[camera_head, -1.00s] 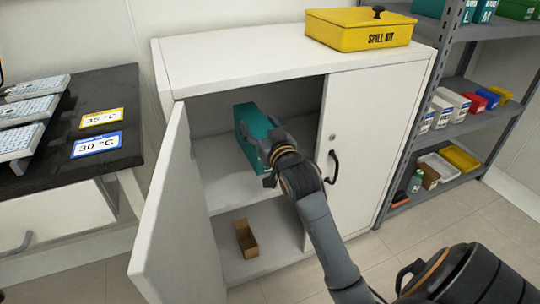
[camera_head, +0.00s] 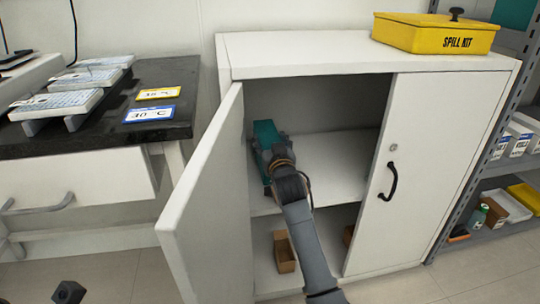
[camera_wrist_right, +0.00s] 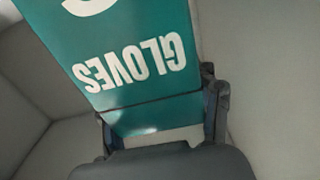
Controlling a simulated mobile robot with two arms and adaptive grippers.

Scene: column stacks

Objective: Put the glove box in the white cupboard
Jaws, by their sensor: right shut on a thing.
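The teal glove box (camera_head: 265,132) is inside the open left half of the white cupboard (camera_head: 310,55), near its left side at the upper shelf (camera_head: 335,165). My right gripper (camera_head: 268,160) reaches in through the opening and is shut on the box. The right wrist view shows the teal box (camera_wrist_right: 135,60) with "GLOVES" lettering between the fingers of my right gripper (camera_wrist_right: 160,118). Whether the box touches the shelf is hidden by the gripper. A small dark part at the lower left of the head view may be my left gripper; its fingers cannot be made out.
The left cupboard door (camera_head: 205,205) stands open toward me; the right door (camera_head: 435,165) is shut. Brown boxes (camera_head: 284,252) stand in the lower compartment. A yellow spill kit (camera_head: 435,33) is on top. The upper shelf is clear right of the glove box.

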